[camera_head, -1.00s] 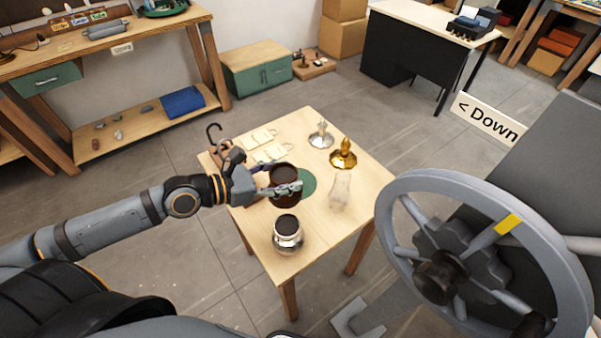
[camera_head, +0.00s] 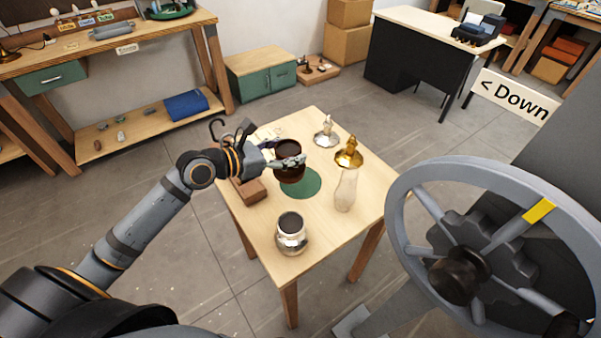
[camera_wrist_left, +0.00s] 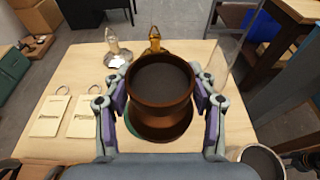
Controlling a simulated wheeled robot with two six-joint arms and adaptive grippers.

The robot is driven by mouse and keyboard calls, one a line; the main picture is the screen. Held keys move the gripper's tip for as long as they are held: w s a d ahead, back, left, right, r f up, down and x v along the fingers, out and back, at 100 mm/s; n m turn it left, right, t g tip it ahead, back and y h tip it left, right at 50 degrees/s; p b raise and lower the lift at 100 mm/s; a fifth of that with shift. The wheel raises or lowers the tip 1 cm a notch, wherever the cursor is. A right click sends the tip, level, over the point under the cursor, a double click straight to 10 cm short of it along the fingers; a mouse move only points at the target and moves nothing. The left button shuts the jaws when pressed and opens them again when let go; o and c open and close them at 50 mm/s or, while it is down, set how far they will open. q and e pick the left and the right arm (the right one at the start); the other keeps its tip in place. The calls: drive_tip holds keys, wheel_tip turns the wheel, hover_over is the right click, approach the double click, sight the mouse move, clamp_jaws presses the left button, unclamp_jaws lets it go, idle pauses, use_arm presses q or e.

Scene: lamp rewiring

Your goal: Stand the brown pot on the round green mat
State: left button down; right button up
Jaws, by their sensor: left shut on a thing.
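The brown pot (camera_head: 289,174) is round with a dark top, and my left gripper (camera_head: 289,161) is shut on it. In the left wrist view the pot (camera_wrist_left: 161,110) stands upright between the two fingers of the gripper (camera_wrist_left: 161,98). The round green mat (camera_head: 304,186) lies on the small wooden table. The pot covers the mat's far left part in the head view. In the wrist view only a sliver of the mat (camera_wrist_left: 133,130) shows beside the pot. I cannot tell whether the pot touches the mat. My right gripper is not in view.
A silver pot (camera_head: 291,235) stands at the table's near edge. A clear glass vessel (camera_head: 346,190), a brass piece (camera_head: 349,152) and a silver piece (camera_head: 326,133) stand right of the mat. A brown block (camera_head: 249,191) lies left. Tagged cards (camera_wrist_left: 50,116) lie flat. A large handwheel (camera_head: 485,250) fills the right.

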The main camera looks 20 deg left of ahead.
use_arm(q)
drive_tip(key=w+f, duration=0.2)
drive_tip(key=f, duration=0.1)
drive_tip(key=w+d+f, duration=0.1)
drive_tip(key=w+f, duration=0.1)
drive_tip(key=f, duration=0.1)
drive_tip(key=w+f+b, duration=0.1)
drive_tip(key=f, duration=0.2)
drive_tip(key=shift+w+d, duration=0.3)
drive_tip(key=shift+w, duration=0.1)
drive_tip(key=shift+f, duration=0.2)
drive_tip(key=shift+c, duration=2.1)
unclamp_jaws()
drive_tip(key=shift+r, duration=0.1)
drive_tip(key=v, duration=0.7)
drive_tip(key=shift+s+a+r, duration=0.15)
drive_tip(key=shift+s, duration=0.1)
